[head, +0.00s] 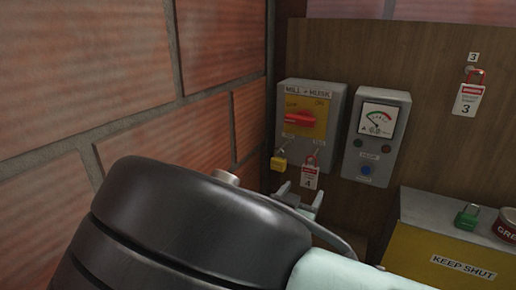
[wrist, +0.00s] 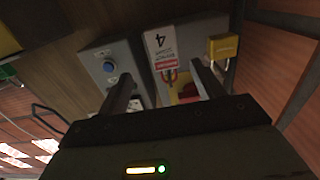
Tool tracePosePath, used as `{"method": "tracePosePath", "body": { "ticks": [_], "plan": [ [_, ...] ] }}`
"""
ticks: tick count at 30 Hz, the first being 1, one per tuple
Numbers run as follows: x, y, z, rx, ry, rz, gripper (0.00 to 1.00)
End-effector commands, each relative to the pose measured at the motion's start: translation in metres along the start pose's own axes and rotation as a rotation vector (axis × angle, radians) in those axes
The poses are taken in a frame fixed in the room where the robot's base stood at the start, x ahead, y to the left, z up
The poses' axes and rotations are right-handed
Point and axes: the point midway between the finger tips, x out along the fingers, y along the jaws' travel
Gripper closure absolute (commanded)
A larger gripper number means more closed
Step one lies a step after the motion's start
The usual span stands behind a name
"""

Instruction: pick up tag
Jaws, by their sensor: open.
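A white tag marked 4 with a red band (head: 310,178) hangs with a red padlock below the mill switch box in the head view. It shows upside down in the wrist view (wrist: 161,45), ahead of my fingers and roughly between them. My gripper (head: 300,193) is open and empty, just below and in front of this tag; contact cannot be judged. Its two fingers (wrist: 163,70) frame the red shackle in the wrist view. A second tag, marked 3 (head: 468,101), hangs from a hook on the wooden board at right.
The grey switch box (head: 326,93) has a red rotary handle (head: 299,119). A yellow padlock (head: 279,162) hangs left of tag 4. A meter box (head: 391,143) stands to the right. A yellow box (head: 419,240) carries a green padlock (head: 467,217). A brick wall (head: 75,60) is close on the left.

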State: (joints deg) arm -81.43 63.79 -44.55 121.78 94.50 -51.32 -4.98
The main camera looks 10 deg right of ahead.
Motion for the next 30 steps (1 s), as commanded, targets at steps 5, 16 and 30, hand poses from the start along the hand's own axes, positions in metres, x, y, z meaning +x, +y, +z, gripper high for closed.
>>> {"method": "tracePosePath", "body": {
  "ticks": [5, 16, 30],
  "plan": [
    [0.036, 0.001, 0.001, -0.001, 0.002, 0.002, 0.33],
    [0.069, -0.003, -0.003, -0.001, 0.0, 0.001, 0.33],
    [0.109, -0.007, -0.005, 0.0, -0.003, -0.001, 0.33]
  ]
}}
